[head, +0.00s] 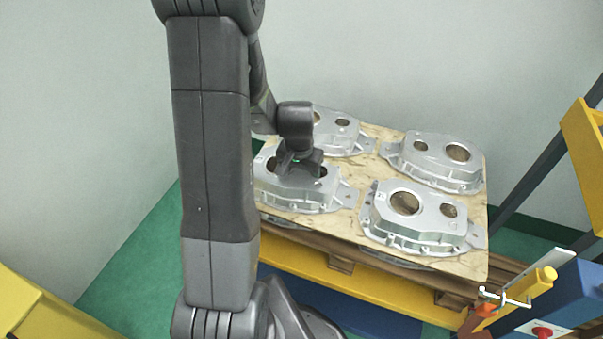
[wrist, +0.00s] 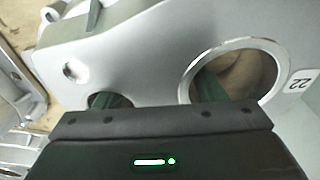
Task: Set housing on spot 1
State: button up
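My gripper (head: 299,168) is down at the near-left silver housing (head: 306,194) on the wooden board (head: 366,133). In the wrist view, my gripper's green-padded fingers (wrist: 158,92) reach into this housing's two round holes, one finger in each, with a metal web (wrist: 157,82) between them. Each finger lies close to the web; whether they press on it cannot be told. A label (wrist: 299,84) on the housing reads 22. The housing appears level with the others on the board; its underside is hidden. No spot marked 1 can be made out.
Other housings stand close by: far left (head: 348,138), far right (head: 434,160) and near right (head: 425,218). The board lies on a wooden pallet (head: 340,262) over a yellow frame (head: 350,290). A blue and yellow fixture (head: 560,300) stands at right. A wall is behind.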

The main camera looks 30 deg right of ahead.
aim_at(299, 173)
notch_tip(299, 173, up, 12)
jog(key=s+a+p, duration=0.1)
jog(key=p, duration=0.1)
dwell(0.5)
